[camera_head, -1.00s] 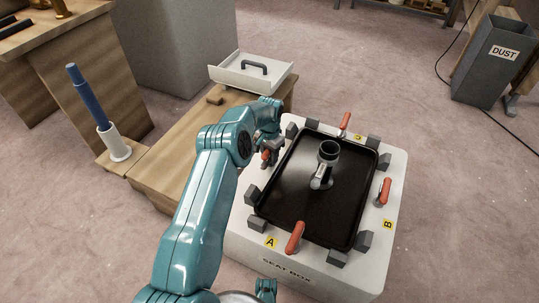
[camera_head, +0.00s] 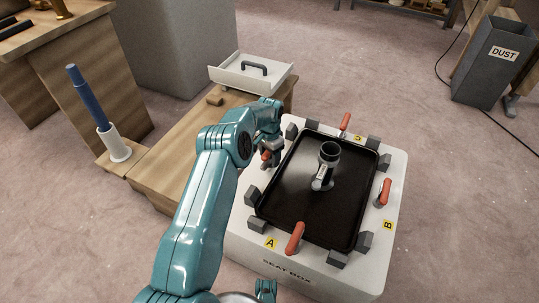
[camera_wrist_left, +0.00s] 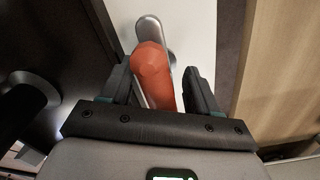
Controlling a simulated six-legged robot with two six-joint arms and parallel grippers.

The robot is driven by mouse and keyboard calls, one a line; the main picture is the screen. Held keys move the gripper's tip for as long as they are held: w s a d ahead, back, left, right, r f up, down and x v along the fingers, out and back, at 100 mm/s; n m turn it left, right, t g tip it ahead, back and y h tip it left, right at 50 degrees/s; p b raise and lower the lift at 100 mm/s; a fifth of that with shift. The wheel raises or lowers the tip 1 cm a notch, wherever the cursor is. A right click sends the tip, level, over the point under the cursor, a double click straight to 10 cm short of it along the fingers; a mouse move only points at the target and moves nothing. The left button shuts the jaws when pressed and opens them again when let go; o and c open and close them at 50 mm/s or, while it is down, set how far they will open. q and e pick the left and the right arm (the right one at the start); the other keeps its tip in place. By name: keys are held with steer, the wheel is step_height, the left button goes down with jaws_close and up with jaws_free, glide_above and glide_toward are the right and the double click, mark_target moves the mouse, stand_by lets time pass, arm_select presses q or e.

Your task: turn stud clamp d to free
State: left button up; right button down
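Stud clamp d has an orange-red handle (camera_head: 266,155) on the left side of the white seat box; its label is hidden. In the left wrist view the handle (camera_wrist_left: 153,77) lies between my left gripper's fingers (camera_wrist_left: 165,85), with a metal lever (camera_wrist_left: 149,28) beyond it. My left gripper (camera_head: 272,150) is open around the handle, and a narrow gap shows beside the right finger. Whether the other finger touches the handle is unclear.
The seat box (camera_head: 290,262) carries a black tray (camera_head: 290,190) with an upright cylinder fitting (camera_head: 327,165). Orange-handled clamps A (camera_head: 295,238), B (camera_head: 384,192) and C (camera_head: 345,121) stand around it among grey blocks. A wooden bench (camera_head: 170,165) lies left.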

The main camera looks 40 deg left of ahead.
arm_select(q)
step_height(320, 180, up, 16)
steer(key=p, duration=0.6)
steer(key=shift+r, duration=0.2)
arm_select(e)
step_height(320, 180, up, 6)
steer(key=s+a+g, duration=0.1)
steer(key=s, duration=0.1)
steer(key=shift+s, duration=0.4)
arm_select(q)
steer(key=shift+p, duration=0.3)
arm_select(e)
steer(key=shift+r, duration=0.15)
